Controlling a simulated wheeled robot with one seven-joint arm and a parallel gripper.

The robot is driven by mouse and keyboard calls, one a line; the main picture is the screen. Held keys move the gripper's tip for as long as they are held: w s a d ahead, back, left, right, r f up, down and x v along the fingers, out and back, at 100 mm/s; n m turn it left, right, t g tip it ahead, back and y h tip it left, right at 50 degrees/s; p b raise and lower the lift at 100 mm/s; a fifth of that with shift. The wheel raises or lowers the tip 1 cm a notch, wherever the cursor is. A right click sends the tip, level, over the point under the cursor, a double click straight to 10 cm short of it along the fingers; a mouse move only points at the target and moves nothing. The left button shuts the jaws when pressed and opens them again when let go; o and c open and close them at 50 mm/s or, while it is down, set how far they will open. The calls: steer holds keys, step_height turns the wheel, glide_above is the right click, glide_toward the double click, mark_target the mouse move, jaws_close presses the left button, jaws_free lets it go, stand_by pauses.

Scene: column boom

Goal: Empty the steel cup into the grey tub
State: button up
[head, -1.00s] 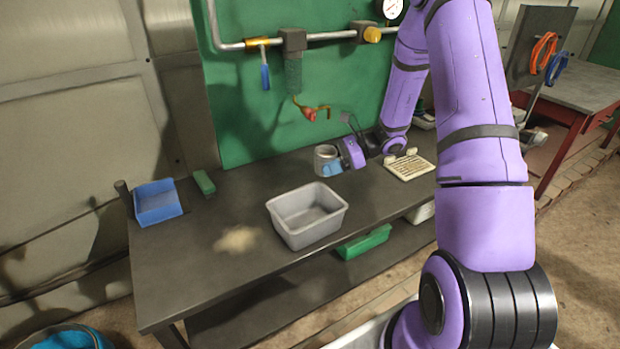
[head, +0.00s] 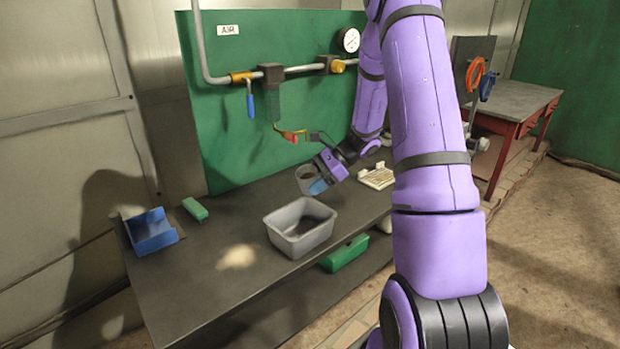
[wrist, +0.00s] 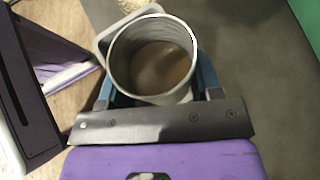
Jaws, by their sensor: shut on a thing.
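The steel cup (head: 306,178) is in my gripper (head: 318,182), whose blue fingers close around its sides. In the head view it leans to the left, above and behind the far right rim of the grey tub (head: 276,237). In the wrist view I look into the cup (wrist: 152,60), and something brownish shows at its bottom. My gripper also shows in the wrist view (wrist: 155,95). A corner of the tub (wrist: 103,42) shows behind the cup there. The tub's floor has a dark patch; I cannot tell if it is shadow or contents.
A blue bin (head: 150,232) and a green block (head: 195,208) sit at the bench's left. A cream tray (head: 377,177) lies right of the cup. Pipes with a blue-handled valve (head: 251,104) and a red fitting (head: 290,137) hang behind. The bench front left is clear.

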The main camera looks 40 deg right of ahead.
steer(key=shift+d+f+n+h, duration=0.25)
steer(key=shift+f+h, duration=0.25)
steer(key=shift+h, duration=0.4)
step_height(320, 180, down, 5)
steer(key=n+h, duration=0.1)
steer(key=h, duration=0.2)
steer(key=n+h, duration=0.1)
steer(key=h, duration=0.2)
steer(key=shift+r+t, duration=0.2)
steer(key=shift+t, duration=0.2)
steer(key=shift+h, duration=0.3)
steer(key=shift+a, duration=0.1)
stand_by(1.1)
